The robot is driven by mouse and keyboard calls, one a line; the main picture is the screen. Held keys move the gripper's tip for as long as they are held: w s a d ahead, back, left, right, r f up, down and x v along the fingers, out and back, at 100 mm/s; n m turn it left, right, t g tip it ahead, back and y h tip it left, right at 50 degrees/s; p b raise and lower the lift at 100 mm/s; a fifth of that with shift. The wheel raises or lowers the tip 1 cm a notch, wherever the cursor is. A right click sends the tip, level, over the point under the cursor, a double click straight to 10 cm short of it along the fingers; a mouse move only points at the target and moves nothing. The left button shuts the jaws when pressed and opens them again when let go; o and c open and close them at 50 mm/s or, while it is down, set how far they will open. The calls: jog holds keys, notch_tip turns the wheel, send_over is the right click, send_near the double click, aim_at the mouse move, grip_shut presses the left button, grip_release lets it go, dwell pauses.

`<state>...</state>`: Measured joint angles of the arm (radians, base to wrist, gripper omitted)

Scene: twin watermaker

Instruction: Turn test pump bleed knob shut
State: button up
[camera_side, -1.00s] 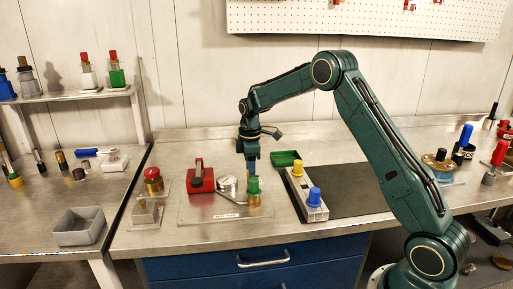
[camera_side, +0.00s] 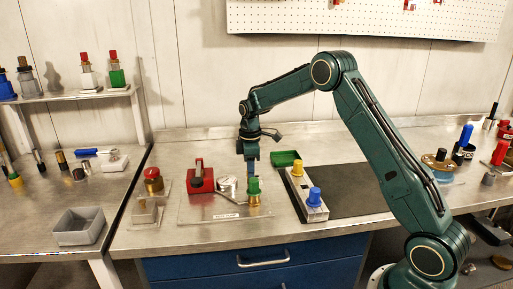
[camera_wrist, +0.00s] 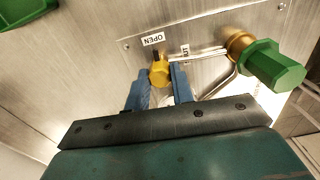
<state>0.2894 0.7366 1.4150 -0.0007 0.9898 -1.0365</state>
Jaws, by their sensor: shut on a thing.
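The bleed knob (camera_wrist: 159,74) is small and yellow, with a dark pointer at its far end. In the wrist view it sits between the tips of my two blue fingers (camera_wrist: 158,84), which are shut on it. Its pointer lies close to the OPEN label (camera_wrist: 153,39). A second label (camera_wrist: 185,50), turned sideways and partly readable, is to the right. In the side view my gripper (camera_side: 251,174) points down behind the green knob (camera_side: 254,186), and the bleed knob is hidden. The red test pump (camera_side: 200,180) stands left of my gripper on a metal plate (camera_side: 200,215).
The green knob on its brass fitting (camera_wrist: 270,64) stands close right of my fingers in the wrist view. A round gauge (camera_side: 228,184) is between pump and gripper. A block with yellow and blue knobs (camera_side: 305,196) stands to the right; a green tray (camera_side: 286,158) lies behind it.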

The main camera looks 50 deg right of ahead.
jog(key=m, duration=0.4)
jog(key=shift+m, duration=0.4)
jog(key=m, duration=0.4)
jog(key=shift+r+m, duration=0.1)
jog(key=shift+m, duration=0.2)
jog(key=m, duration=0.4)
jog(key=shift+m, duration=2.1)
jog(key=o, duration=1)
jog(key=shift+r, duration=0.1)
